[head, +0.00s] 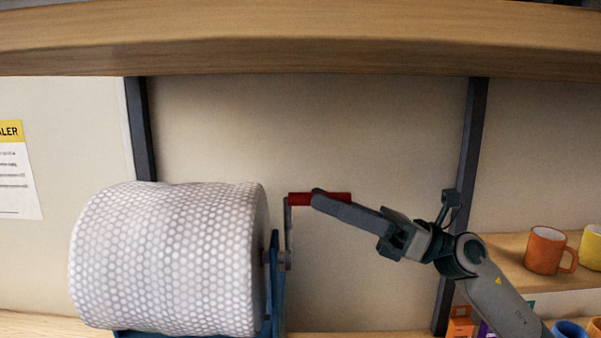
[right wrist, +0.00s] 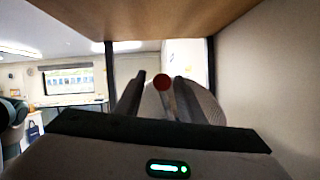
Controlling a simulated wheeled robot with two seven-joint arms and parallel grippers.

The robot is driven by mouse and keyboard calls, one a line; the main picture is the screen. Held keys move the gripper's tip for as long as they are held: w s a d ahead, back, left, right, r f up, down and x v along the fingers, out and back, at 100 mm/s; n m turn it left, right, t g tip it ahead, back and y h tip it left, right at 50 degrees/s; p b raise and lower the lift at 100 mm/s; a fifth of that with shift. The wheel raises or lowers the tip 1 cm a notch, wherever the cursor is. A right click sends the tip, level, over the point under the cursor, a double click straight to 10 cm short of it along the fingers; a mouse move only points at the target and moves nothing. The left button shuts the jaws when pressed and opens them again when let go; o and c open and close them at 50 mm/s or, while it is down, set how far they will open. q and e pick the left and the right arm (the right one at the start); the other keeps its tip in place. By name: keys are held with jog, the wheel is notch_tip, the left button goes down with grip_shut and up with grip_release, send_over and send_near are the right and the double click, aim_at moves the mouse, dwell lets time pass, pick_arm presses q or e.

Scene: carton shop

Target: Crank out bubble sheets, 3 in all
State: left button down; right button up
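A large roll of white bubble wrap (head: 170,260) sits on a blue stand (head: 278,290) at the left of the head view. A grey crank arm (head: 288,225) rises from its right side to a red handle (head: 300,199), which points right. My right gripper (head: 317,198) reaches in from the right, its fingers overlapping the handle. In the right wrist view, the handle's round red end (right wrist: 162,83) lies between the two spread fingers, with gaps beside it, and the roll (right wrist: 205,100) is behind. My left gripper is not in view. I see no loose sheet.
A wooden shelf (head: 300,40) runs overhead above the arm. Dark posts (head: 465,150) stand against the wall. At right, an orange mug (head: 546,250) and a yellow mug (head: 592,247) stand on a lower shelf, with small boxes (head: 461,323) below. The wall between roll and right post is bare.

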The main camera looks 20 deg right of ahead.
jog(key=p+x, duration=0.2)
jog(key=x, duration=0.2)
jog(key=shift+d+r, duration=0.1)
jog(key=shift+r, duration=0.05)
jog(key=shift+w+a, duration=0.25)
jog(key=shift+a, duration=0.35)
grip_shut()
